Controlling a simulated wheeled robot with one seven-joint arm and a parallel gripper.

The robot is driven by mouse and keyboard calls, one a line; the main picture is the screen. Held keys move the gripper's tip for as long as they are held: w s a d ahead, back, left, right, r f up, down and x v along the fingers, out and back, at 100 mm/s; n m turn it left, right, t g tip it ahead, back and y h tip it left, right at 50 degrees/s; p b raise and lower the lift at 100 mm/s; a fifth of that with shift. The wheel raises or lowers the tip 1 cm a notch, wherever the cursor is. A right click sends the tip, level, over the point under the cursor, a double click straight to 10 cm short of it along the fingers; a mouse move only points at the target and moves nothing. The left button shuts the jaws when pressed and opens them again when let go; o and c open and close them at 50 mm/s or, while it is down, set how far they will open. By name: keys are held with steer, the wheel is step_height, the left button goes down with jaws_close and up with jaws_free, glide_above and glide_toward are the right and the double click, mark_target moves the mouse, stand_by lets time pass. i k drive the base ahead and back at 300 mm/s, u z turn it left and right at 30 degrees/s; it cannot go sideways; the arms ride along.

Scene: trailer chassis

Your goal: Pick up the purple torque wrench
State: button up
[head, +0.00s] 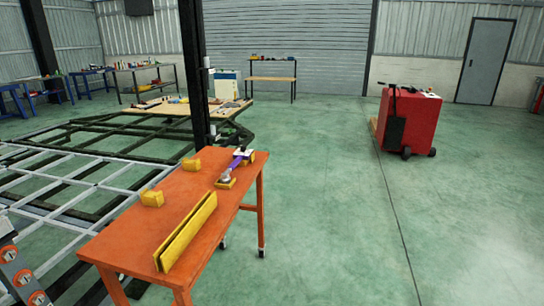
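The purple torque wrench (236,164) lies near the far right end of an orange table (189,210). Its purple shaft runs from a grey, rounded end at the near side toward a white and dark piece at the far side. Yellow pieces sit at or under both ends; I cannot tell whether they hold it up. My gripper is not in view.
A long yellow beam (187,232) lies along the table's right edge. Two yellow blocks (152,198) (191,164) sit on its left side. A dark post (195,75) and chassis frame (65,175) stand beyond and left. A red cart (412,123) stands right; the floor (330,220) between is clear.

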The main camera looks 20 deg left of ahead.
mark_target(226, 178)
steer(key=z, duration=0.05)
steer(key=i, duration=1.15)
steer(key=u, duration=0.45)
steer(key=i, duration=1.1)
steer(key=u, duration=1.15)
steer(key=i, duration=0.9)
steer(key=u, duration=0.45)
